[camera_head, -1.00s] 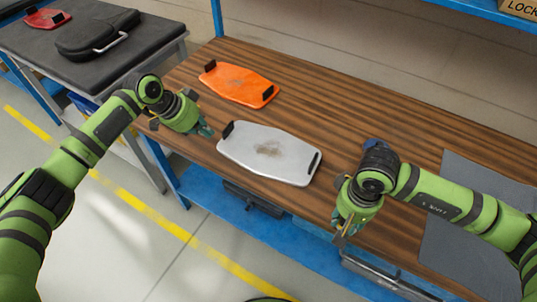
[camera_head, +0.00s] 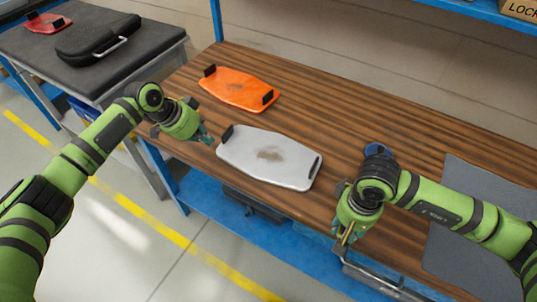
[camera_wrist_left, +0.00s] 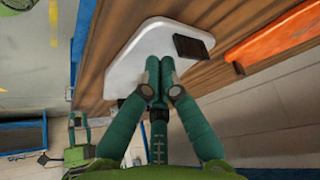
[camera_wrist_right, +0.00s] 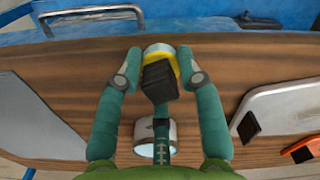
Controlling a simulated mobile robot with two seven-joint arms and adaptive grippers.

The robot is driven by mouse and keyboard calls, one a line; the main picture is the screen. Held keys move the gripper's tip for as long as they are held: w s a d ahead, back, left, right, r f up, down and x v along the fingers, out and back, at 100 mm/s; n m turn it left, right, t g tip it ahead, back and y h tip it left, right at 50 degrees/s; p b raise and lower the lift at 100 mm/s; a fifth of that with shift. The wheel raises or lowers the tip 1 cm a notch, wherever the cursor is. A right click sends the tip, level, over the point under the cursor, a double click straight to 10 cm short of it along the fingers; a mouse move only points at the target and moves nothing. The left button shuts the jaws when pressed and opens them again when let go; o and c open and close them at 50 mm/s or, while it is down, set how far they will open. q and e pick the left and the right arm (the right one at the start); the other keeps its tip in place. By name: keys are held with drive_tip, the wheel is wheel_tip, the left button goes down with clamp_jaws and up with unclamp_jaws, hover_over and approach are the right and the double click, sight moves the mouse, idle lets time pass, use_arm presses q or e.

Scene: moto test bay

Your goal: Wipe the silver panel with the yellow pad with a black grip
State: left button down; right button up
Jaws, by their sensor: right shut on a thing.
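The silver panel (camera_head: 250,164) lies flat on the wooden bench, with black grips at its two ends and a brown smudge (camera_head: 268,153) near its middle. My left gripper (camera_head: 207,138) is beside its left end; in the left wrist view its fingers (camera_wrist_left: 160,68) are together and empty, in front of the panel (camera_wrist_left: 130,60). My right gripper (camera_head: 345,238) is at the bench's front edge, right of the panel. In the right wrist view it is shut on the yellow pad (camera_wrist_right: 173,57) with its black grip (camera_wrist_right: 158,82) between the fingers. The pad's underside is hidden.
An orange panel (camera_head: 235,88) lies behind the silver one. A grey mat (camera_head: 480,215) covers the bench's right part. A blue object (camera_head: 374,149) shows behind my right wrist. A metal handle (camera_head: 380,280) is at the front edge. A side table holds a black case (camera_head: 95,38).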

sight(217, 152)
use_arm(q)
drive_tip(key=shift+f+b, duration=0.65)
drive_tip(key=shift+f, duration=0.55)
use_arm(e)
drive_tip(key=shift+f, duration=0.65)
use_arm(q)
drive_tip(key=shift+f, duration=0.2)
use_arm(e)
drive_tip(key=shift+s+f, duration=0.1)
drive_tip(key=shift+f, duration=0.05)
use_arm(q)
drive_tip(key=shift+s+f, duration=0.1)
drive_tip(key=shift+f, duration=0.05)
use_arm(e)
drive_tip(key=shift+f, duration=0.1)
clamp_jaws()
use_arm(q)
drive_tip(key=shift+f+b, duration=0.15)
drive_tip(key=shift+b, duration=0.2)
use_arm(e)
drive_tip(key=shift+s+f, duration=0.1)
drive_tip(key=shift+f, duration=0.05)
